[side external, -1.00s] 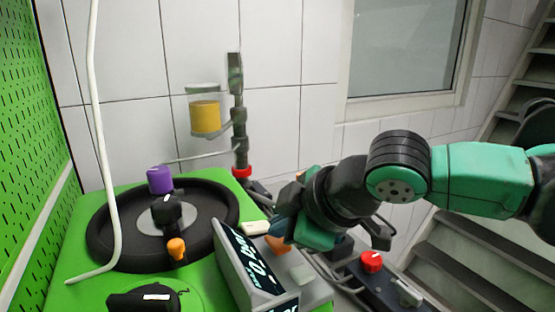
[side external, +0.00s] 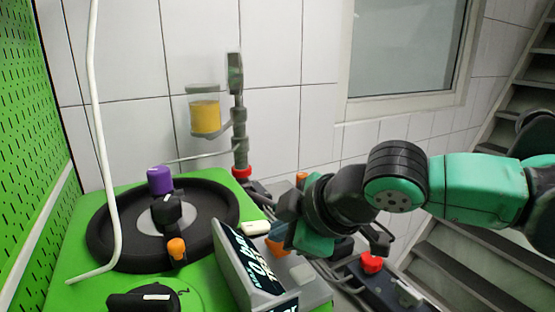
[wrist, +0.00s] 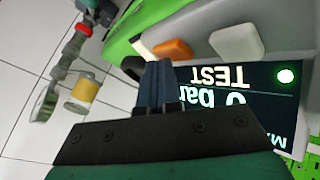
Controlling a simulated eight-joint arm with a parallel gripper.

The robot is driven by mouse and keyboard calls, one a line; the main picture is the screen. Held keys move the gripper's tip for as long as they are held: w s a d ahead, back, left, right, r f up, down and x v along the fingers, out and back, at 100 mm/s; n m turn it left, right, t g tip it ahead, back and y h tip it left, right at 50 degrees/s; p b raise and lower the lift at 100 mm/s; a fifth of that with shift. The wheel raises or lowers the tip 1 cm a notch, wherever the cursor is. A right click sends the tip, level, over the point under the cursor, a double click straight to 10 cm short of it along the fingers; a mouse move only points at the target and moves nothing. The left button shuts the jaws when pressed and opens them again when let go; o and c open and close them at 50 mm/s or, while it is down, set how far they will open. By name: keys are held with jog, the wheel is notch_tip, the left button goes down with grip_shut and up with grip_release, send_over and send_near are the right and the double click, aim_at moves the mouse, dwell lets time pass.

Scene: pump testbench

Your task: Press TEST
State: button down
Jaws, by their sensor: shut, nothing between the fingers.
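The tilted black display (side external: 250,262) on the grey control box shows a bar reading and the word TEST. The wrist view shows this display (wrist: 232,98) upside down, with a lit green dot (wrist: 286,76). Beside it are an orange button (wrist: 172,49) and a white button (wrist: 237,41). Another pale button (wrist: 142,48) is partly behind my fingers. My gripper (wrist: 157,66) is shut and empty, its blue fingertips close to the orange button. In the side view my gripper (side external: 278,236) partly covers the orange button (side external: 275,249). I cannot tell whether they touch.
The green bench (side external: 80,280) carries a black round dish (side external: 105,235) with knobs and a purple cap (side external: 160,180). A white hose (side external: 105,170) rises at left. A vertical pipe with a yellow-filled cup (side external: 205,117) stands behind. A red knob (side external: 371,262) is at right.

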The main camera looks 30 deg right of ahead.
jog(key=shift+r, duration=0.85)
jog(key=shift+r, duration=2.5)
jog(key=shift+d, duration=0.1)
jog(key=s+d+f+m+g+h, duration=0.1)
jog(key=s+d+f+m, duration=0.1)
jog(key=d+f+m, duration=0.3)
jog(key=s+d+f+m+g+h, duration=0.1)
jog(key=d+f+m, duration=0.5)
jog(key=d, duration=0.6)
jog(key=shift+s+f, duration=0.8)
jog(key=shift+f, duration=0.15)
